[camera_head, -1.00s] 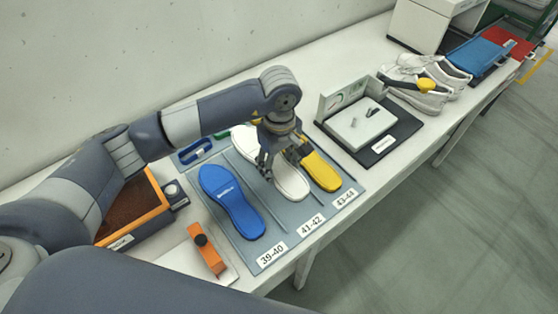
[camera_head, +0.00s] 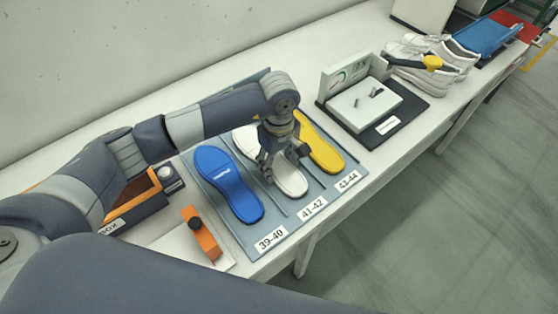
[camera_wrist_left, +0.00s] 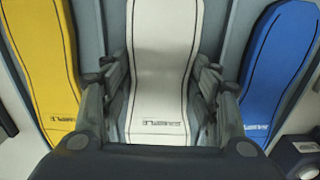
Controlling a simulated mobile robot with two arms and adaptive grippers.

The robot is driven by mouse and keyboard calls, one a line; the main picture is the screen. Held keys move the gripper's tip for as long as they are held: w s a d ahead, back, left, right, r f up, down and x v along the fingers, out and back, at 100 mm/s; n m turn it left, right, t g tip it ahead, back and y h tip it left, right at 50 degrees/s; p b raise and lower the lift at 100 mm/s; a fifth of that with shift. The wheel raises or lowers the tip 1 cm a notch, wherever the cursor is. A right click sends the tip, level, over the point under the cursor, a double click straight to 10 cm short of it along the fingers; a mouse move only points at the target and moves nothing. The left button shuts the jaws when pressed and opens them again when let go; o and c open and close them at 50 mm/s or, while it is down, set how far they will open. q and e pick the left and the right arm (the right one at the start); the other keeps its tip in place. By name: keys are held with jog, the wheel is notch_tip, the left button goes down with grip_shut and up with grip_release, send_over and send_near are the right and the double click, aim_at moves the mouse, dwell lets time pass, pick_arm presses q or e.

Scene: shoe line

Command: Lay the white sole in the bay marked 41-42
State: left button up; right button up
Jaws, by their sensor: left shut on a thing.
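The white sole (camera_head: 292,182) lies lengthwise over the middle bay, above the label 41-42 (camera_head: 312,208), between the blue and yellow soles. My left gripper (camera_head: 272,178) is at its middle, and my arm hides part of the sole. In the left wrist view, the white sole (camera_wrist_left: 161,60) runs between the two fingers of my left gripper (camera_wrist_left: 160,95), which are shut on its sides. I cannot tell whether the sole touches the bay floor. My right gripper is not in view.
A blue sole (camera_head: 228,184) lies in the 39-40 bay and a yellow sole (camera_head: 320,142) in the 43-44 bay. Thin dividers separate the bays. A scale (camera_head: 364,105) stands to the right, an orange tool (camera_head: 201,233) at the front left. White shoes (camera_head: 432,65) are farther right.

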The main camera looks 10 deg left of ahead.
pick_arm(q)
jog(key=shift+r, duration=0.1)
jog(key=o, duration=1.3)
notch_tip(320, 180, up, 12)
